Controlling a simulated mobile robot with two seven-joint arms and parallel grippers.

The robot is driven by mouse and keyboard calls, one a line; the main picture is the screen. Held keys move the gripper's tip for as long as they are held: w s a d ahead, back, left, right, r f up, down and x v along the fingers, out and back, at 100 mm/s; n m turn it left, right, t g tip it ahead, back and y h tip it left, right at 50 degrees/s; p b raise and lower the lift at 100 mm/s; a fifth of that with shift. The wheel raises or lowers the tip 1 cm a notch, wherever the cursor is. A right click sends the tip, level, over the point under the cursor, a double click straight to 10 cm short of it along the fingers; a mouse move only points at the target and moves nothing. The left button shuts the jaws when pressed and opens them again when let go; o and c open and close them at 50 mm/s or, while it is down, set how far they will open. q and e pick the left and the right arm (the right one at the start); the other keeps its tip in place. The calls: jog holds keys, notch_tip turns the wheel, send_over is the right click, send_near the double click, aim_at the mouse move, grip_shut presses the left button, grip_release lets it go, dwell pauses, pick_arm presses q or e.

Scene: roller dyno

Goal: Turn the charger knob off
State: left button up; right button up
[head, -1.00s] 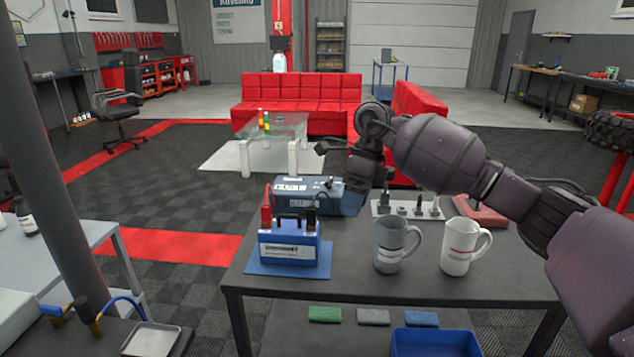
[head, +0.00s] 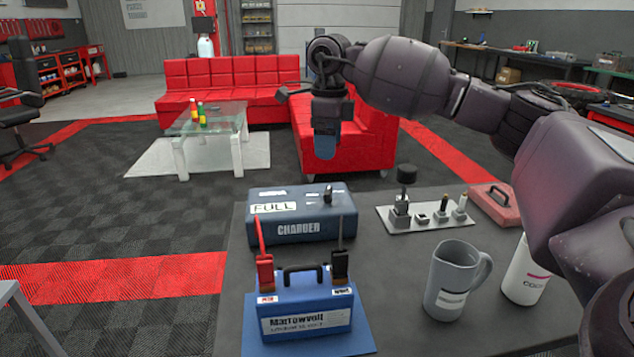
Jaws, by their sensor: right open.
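The blue charger (head: 297,229) stands on the dark table, with a "FULL" label on its sloping top. Its small black knob (head: 328,195) stands up at the right part of the top. My right gripper (head: 325,148) is open and hangs pointing down, above the knob in the picture and apart from it. The gap between its fingers is hard to see from here. A blue battery (head: 305,316) stands in front of the charger, with a red clamp (head: 265,272) and a black clamp (head: 340,266) on top. My left gripper is out of view.
The table (head: 395,300) is bare between battery and grey mug.

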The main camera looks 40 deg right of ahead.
aim_at(328, 190)
notch_tip(328, 190, down, 11)
jog(key=shift+s+r+b, duration=0.1)
jog(key=shift+r+b, duration=0.1)
jog(key=shift+b, duration=0.9)
jog(key=c, duration=0.9)
